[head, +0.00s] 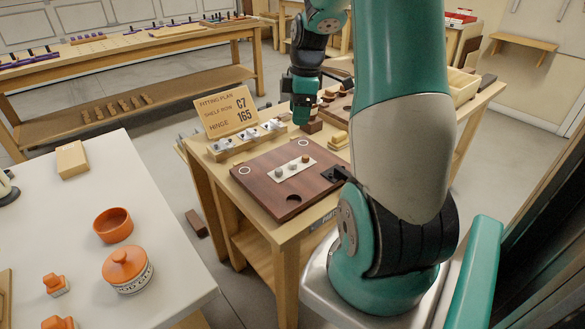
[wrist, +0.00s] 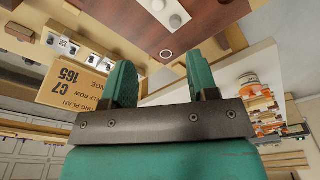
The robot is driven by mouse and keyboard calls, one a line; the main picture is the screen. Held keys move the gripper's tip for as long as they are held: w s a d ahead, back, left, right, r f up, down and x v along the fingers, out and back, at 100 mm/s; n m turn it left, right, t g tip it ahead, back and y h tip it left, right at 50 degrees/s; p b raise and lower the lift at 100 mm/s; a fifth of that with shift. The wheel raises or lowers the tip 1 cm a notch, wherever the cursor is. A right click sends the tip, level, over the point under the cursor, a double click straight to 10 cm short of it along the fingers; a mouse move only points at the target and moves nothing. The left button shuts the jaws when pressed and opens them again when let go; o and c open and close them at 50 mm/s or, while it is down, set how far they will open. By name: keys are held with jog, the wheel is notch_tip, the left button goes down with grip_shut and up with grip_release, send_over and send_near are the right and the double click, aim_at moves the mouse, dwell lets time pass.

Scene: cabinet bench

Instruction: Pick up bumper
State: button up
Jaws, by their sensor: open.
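No part is clearly marked as the bumper. Small rounded pieces, two grey (head: 285,169) and one brown (head: 305,159), stand on a pale strip on the dark brown panel (head: 268,190). Small metallic fittings (head: 248,135) sit in a wooden rack behind it. My gripper (head: 303,112) is above the back of the bench, beyond the panel. In the wrist view my gripper (wrist: 162,82) is open, with nothing seen between its teal fingers.
A sign (head: 228,112) reading "C7", "165" and "hinge" stands behind the rack. Brown blocks (head: 312,126) sit near my gripper, and a black fitting (head: 334,174) lies at the panel's right edge. A white table (head: 80,205) with orange pots (head: 126,266) stands left across a gap.

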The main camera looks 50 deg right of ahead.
send_over(293, 163)
notch_tip(293, 163, down, 10)
jog(key=shift+s+r, duration=0.1)
jog(key=shift+r, duration=0.15)
jog(key=shift+d+f, duration=0.15)
jog(key=shift+f, duration=2.6)
jog(key=c, duration=0.8)
jog(key=shift+c, duration=0.2)
